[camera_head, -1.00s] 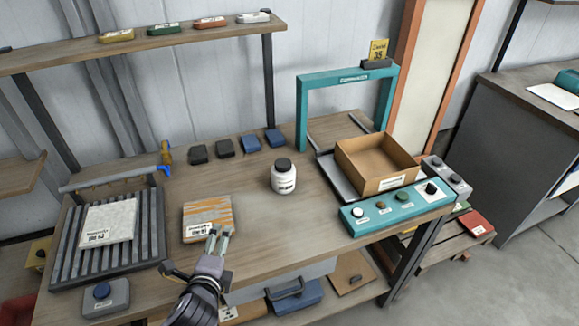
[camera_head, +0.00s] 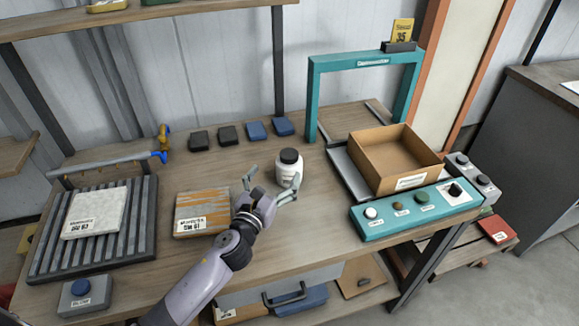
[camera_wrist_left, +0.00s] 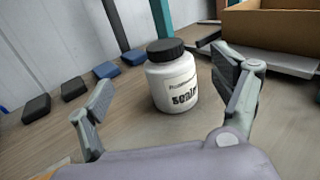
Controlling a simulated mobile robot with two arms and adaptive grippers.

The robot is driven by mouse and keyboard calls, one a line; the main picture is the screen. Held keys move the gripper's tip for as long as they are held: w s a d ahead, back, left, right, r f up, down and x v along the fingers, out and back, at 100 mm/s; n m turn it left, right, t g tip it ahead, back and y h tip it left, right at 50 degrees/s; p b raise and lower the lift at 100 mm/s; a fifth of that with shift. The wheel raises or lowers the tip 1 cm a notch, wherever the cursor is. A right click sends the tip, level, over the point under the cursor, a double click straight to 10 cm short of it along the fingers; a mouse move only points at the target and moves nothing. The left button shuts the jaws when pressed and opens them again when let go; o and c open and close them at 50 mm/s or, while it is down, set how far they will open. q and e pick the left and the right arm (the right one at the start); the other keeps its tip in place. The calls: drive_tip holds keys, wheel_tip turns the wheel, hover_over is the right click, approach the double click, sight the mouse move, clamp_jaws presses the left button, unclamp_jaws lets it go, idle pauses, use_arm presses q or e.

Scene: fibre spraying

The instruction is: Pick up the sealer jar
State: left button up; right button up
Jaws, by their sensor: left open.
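The sealer jar (camera_head: 289,168) is a white jar with a black lid, standing upright on the wooden workbench. My left gripper (camera_head: 273,182) is open in front of the jar, its fingers spread to either side. In the left wrist view the jar (camera_wrist_left: 173,80) stands ahead between the spread fingers of my left gripper (camera_wrist_left: 165,100), with a gap on both sides. Its label is partly readable. The jar appears not to be touched. My right gripper is not in view.
An orange-streaked board (camera_head: 203,212) lies left of the gripper. Several small dark and blue blocks (camera_head: 256,132) line the bench's back. A teal frame (camera_head: 314,100), an open cardboard box (camera_head: 392,190) and a teal button panel (camera_head: 412,211) stand to the right. A slatted rack (camera_head: 135,225) is at left.

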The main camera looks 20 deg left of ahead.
sight(286, 160)
use_arm(q)
drive_tip(key=w, duration=0.3)
drive_tip(key=shift+d, duration=0.1)
drive_tip(key=shift+w, duration=0.4)
drive_tip(key=shift+w+d+r, duration=0.1)
drive_tip(key=shift+w+r, duration=0.05)
drive_tip(key=shift+w, duration=0.2)
drive_tip(key=w, duration=0.2)
drive_tip(key=w+d, duration=0.1)
drive_tip(key=w, duration=0.1)
drive_tip(key=shift+w+p, duration=0.2)
drive_tip(key=shift+p, duration=0.15)
drive_tip(key=shift+a, duration=0.1)
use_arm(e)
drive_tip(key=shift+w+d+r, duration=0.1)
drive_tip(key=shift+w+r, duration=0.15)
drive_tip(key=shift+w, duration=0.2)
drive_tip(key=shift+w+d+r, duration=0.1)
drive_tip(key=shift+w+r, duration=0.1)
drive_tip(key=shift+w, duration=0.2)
use_arm(q)
drive_tip(key=shift+c, duration=0.5)
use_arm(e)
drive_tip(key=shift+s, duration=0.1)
use_arm(q)
drive_tip(key=shift+c, duration=0.7)
clamp_jaws()
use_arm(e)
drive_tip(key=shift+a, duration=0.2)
